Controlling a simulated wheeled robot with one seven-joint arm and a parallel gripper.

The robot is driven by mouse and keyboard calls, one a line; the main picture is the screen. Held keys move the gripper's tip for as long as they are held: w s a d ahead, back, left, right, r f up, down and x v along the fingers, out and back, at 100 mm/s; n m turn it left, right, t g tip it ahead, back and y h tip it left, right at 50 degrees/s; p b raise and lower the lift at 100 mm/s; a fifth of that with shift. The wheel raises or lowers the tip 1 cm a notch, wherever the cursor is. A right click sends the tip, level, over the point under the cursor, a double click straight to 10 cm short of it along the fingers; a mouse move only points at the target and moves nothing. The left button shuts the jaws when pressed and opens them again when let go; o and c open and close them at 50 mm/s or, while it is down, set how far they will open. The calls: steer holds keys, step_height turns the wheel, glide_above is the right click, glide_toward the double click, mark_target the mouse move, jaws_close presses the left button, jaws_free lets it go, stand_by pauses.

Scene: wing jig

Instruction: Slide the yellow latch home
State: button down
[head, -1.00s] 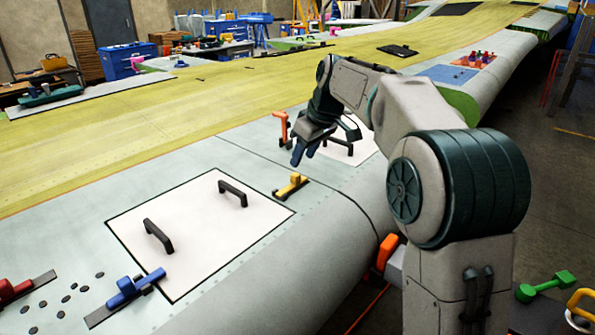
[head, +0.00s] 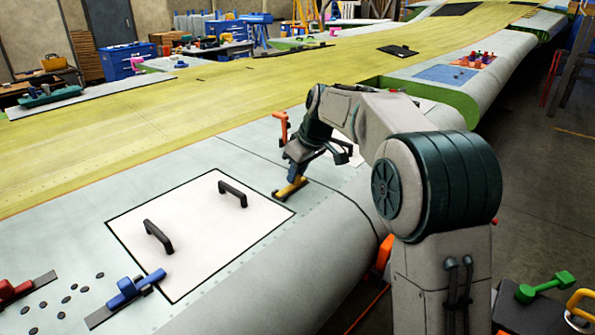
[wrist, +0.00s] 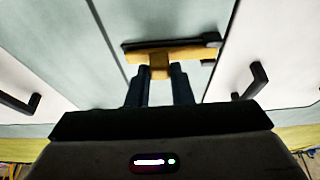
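The yellow latch (head: 286,191) lies on the pale wing skin beside the right corner of the white panel (head: 190,255). In the wrist view, the yellow latch (wrist: 185,54) is a bar on a dark base with an upright knob (wrist: 159,70). My gripper (head: 295,177) is right at the latch, pointing down. In the wrist view, the two dark fingers of my gripper (wrist: 160,72) stand apart on either side of the knob. Firm contact with the knob does not show. My gripper hides part of the latch in the head view.
Two black handles (head: 233,193) stand up from the white panel. A blue latch (head: 135,288) sits at its near edge and a red one (head: 12,291) farther left. An orange clamp (head: 282,127) stands behind my gripper. Open wing skin lies around the yellow latch.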

mark_target(287, 191)
steer(key=shift+s+a+b, duration=0.7)
steer(key=shift+s+a, duration=0.55)
steer(key=shift+s, duration=0.3)
steer(key=c, duration=1.5)
jaws_free()
steer(key=shift+o, duration=1.1)
steer(key=shift+s+a, duration=0.15)
steer(key=shift+d, duration=0.2)
